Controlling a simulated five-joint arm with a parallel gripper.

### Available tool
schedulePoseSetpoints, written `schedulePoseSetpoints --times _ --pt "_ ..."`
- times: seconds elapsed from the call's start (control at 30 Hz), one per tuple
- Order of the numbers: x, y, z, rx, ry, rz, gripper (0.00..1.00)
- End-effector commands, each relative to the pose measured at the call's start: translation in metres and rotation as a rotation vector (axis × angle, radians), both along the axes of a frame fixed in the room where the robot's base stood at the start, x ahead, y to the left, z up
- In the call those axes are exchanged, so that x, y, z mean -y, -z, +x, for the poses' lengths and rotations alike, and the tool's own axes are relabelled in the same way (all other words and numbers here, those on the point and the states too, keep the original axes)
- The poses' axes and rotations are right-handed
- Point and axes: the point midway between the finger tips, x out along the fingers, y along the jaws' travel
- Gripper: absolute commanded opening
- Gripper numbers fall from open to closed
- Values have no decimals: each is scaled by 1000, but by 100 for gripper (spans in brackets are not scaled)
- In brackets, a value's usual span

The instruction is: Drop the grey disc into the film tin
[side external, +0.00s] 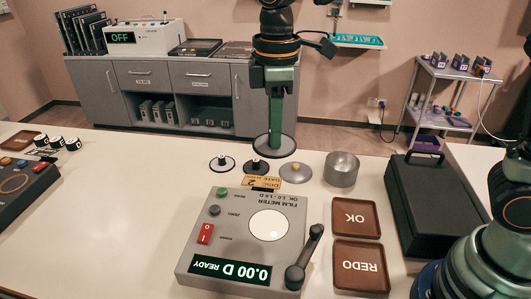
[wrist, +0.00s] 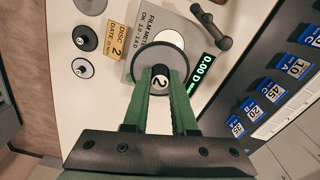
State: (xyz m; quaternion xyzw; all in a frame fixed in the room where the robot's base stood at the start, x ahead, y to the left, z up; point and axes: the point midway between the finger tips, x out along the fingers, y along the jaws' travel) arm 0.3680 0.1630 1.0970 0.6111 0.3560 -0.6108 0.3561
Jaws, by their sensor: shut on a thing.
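My gripper (side external: 275,122) has its green fingers shut on the black knob of the grey disc (side external: 286,146), which has a dark rim. In the wrist view, the knob between the fingertips (wrist: 162,75) bears a 2, and the grey disc (wrist: 152,55) spreads beyond them. The disc hangs level above the table, behind the meter. The film tin (side external: 341,171), a round grey metal tin, stands open on the table to the right of the disc and apart from it. Its inside is mostly hidden. The tin is outside the wrist view.
A white disc (side external: 215,164), a dark disc (side external: 249,168) and a gold-knobbed lid (side external: 300,177) lie left of the tin. The film meter (side external: 233,232) reads 0.00 D READY. OK (side external: 356,230) and REDO (side external: 360,279) trays and a black case (side external: 437,200) stand right.

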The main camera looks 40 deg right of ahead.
Motion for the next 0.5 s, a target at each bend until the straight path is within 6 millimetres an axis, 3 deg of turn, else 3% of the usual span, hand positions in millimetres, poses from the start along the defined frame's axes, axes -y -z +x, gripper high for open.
schedulePoseSetpoints --times 0.23,0.5 --pt "91 40 38 -5 13 -2 0" --pt "201 83 49 -6 13 0 0"
